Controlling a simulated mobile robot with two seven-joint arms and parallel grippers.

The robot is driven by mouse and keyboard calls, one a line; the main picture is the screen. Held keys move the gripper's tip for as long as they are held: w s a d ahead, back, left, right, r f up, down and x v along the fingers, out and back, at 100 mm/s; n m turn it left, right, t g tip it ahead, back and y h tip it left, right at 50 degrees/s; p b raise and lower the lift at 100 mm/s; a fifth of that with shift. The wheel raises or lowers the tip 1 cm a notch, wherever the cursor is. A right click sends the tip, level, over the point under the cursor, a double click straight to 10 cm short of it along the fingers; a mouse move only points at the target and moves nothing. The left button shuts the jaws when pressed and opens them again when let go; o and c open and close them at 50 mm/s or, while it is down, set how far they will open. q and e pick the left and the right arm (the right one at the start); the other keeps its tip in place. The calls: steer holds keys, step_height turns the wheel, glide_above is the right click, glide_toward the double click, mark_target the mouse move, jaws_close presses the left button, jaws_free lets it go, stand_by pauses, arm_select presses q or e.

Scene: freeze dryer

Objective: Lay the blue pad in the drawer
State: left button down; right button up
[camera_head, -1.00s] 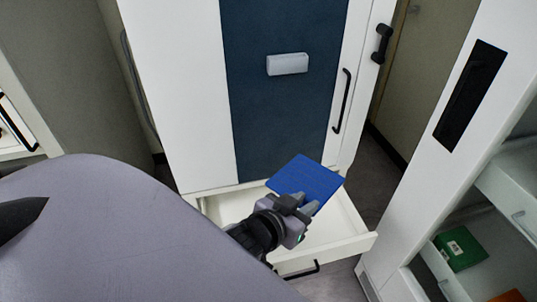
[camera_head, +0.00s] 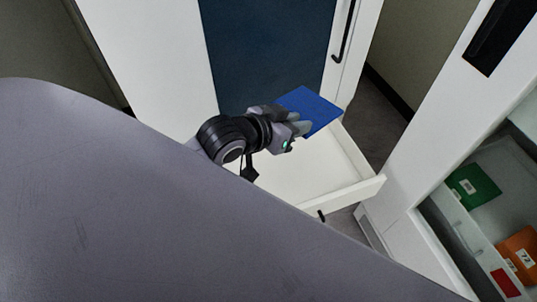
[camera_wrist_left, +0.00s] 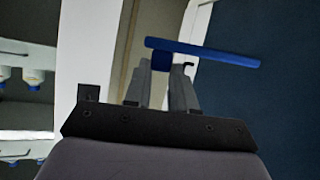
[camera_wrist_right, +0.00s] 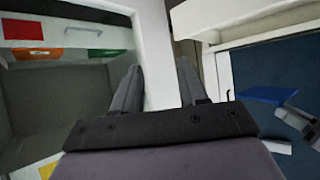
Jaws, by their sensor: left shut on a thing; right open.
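The blue pad (camera_head: 312,108) is a thin flat square held above the far part of the open drawer in the head view. My left gripper (camera_head: 297,126) is shut on the pad's near left edge. In the left wrist view the pad (camera_wrist_left: 220,54) shows edge-on between and beyond the fingertips (camera_wrist_left: 162,66). The white drawer (camera_head: 362,190) is pulled out at the base of the white cabinet, and its visible floor is bare. My right gripper (camera_wrist_right: 160,80) is open and empty in the right wrist view; the pad (camera_wrist_right: 272,95) shows at the right there.
The cabinet with a dark blue door panel (camera_head: 262,50) stands behind the drawer.

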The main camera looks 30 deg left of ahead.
step_height(320, 180, down, 10)
steer(key=w+a+f+y+b, duration=0.1)
steer(key=a+b, duration=0.2)
steer(key=b, duration=1.2)
arm_select(q)
steer(key=w+f+m+g+h+b, duration=0.1)
steer(key=f+b, duration=0.1)
steer(key=f, duration=0.7)
steer(key=w+a+f+m+g+h+b, duration=0.1)
steer(key=w+f+b, duration=0.1)
steer(key=f, duration=0.7)
steer(key=w+f+m+g+h+b, duration=0.1)
steer(key=f+m+b, duration=0.1)
steer(key=f, duration=0.7)
steer(key=shift+w+a+f+g+h+b, duration=0.25)
steer(key=shift+w+f+g+h+b, duration=0.1)
steer(key=shift+b, duration=0.25)
steer(key=shift+f, duration=0.35)
arm_select(e)
steer(key=w+a+t+y, duration=0.1)
steer(key=w+a+y, duration=0.1)
steer(key=a, duration=0.3)
steer(key=shift+w+a+f+y, duration=0.15)
steer(key=shift+a+f+y, duration=0.15)
steer(key=shift+y, duration=0.5)
arm_select(q)
steer(key=c, duration=0.9)
jaws_free()
steer(key=shift+c, duration=0.2)
